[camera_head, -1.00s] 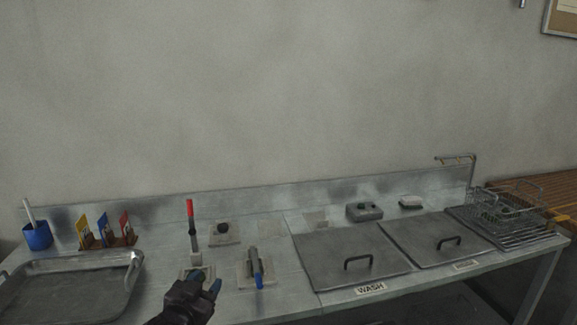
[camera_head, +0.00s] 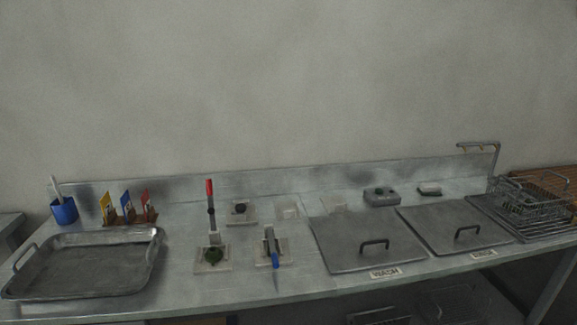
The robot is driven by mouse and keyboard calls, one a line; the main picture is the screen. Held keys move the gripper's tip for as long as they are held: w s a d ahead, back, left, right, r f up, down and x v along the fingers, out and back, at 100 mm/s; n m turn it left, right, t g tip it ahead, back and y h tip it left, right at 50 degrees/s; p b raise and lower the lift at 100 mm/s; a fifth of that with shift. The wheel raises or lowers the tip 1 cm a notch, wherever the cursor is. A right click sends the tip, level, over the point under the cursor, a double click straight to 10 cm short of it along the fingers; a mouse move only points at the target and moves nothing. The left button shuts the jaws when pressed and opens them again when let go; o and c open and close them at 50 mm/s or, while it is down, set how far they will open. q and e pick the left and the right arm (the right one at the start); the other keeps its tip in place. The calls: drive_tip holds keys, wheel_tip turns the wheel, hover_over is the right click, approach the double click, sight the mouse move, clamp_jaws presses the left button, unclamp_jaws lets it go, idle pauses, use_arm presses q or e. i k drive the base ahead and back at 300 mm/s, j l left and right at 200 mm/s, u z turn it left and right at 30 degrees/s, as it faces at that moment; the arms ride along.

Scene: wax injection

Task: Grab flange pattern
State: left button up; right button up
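No gripper shows in the head view. A round, dark green piece (camera_head: 213,256) lies on a pale square mat (camera_head: 200,267) at the front middle-left of the steel bench; it may be the flange pattern, but it is too small to be sure. A small dark round piece (camera_head: 240,208) sits on another pale square behind it. A grey tool with a blue end (camera_head: 273,252) lies on a third square to the right. A red-topped upright tool (camera_head: 210,205) stands just behind the green piece.
A shallow metal tray (camera_head: 85,268) is at the left, with a blue cup (camera_head: 64,211) and coloured cards (camera_head: 127,207) behind. Two lidded wells (camera_head: 365,242) and a wire basket (camera_head: 530,200) are at the right.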

sight(214, 254)
drive_tip(key=i+u, duration=0.15)
drive_tip(key=u, duration=0.65)
